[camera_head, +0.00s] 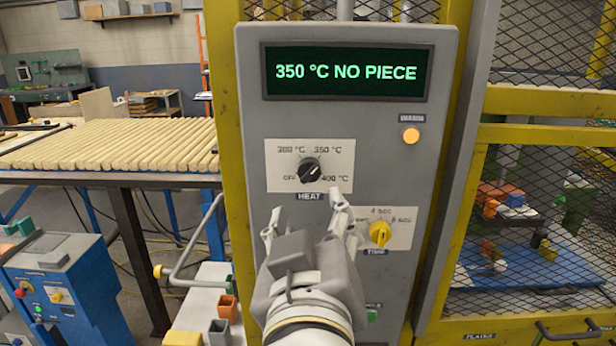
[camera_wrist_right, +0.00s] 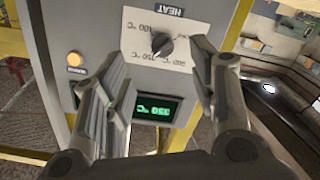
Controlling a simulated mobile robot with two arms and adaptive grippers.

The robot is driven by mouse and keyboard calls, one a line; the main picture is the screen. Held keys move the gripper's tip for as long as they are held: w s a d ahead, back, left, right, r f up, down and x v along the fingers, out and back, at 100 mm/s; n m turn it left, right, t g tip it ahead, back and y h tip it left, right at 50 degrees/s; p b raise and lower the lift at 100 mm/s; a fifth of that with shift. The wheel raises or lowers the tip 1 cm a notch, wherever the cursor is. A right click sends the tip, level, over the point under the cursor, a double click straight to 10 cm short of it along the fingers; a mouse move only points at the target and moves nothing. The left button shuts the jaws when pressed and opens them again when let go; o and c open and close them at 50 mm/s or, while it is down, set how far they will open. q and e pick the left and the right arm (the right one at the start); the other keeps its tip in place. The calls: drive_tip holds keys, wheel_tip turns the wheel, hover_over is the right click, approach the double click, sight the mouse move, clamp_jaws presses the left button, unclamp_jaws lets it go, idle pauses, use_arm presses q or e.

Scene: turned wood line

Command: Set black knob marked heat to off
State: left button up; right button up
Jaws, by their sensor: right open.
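The black knob (camera_head: 310,170) marked HEAT sits on a white plate on the grey control panel (camera_head: 250,215). Its scale reads OFF, 300, 350 and 400 °C. Its pointer appears turned to the upper right, toward 350. The display (camera_head: 345,73) reads "350 °C NO PIECE". My right gripper (camera_head: 307,212) is open and empty, just below the knob and in front of the panel. In the right wrist view the knob (camera_wrist_right: 161,43) appears upside down, ahead of and between the open fingers (camera_wrist_right: 160,55). My left gripper is not in view.
A yellow knob (camera_head: 380,233) marked TIMER sits at the lower right, close to a finger. An orange lamp (camera_head: 410,135) glows above it. A mesh cage (camera_head: 540,180) stands to the right. A bench of wooden rods (camera_head: 120,145) stands to the left.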

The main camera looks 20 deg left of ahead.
sight(309, 176)
drive_tip(key=p+x, duration=0.1)
drive_tip(key=x, duration=0.2)
drive_tip(key=r+p+x, duration=0.1)
drive_tip(key=x, duration=0.2)
drive_tip(key=p+x, duration=0.2)
drive_tip(key=x, duration=0.1)
drive_tip(key=shift+a+r, duration=0.3)
drive_tip(key=shift+a, duration=0.05)
drive_tip(key=shift+w+a+f, duration=0.1)
drive_tip(key=shift+w+a, duration=0.1)
drive_tip(key=shift+w, duration=0.3)
drive_tip(key=c, duration=1)
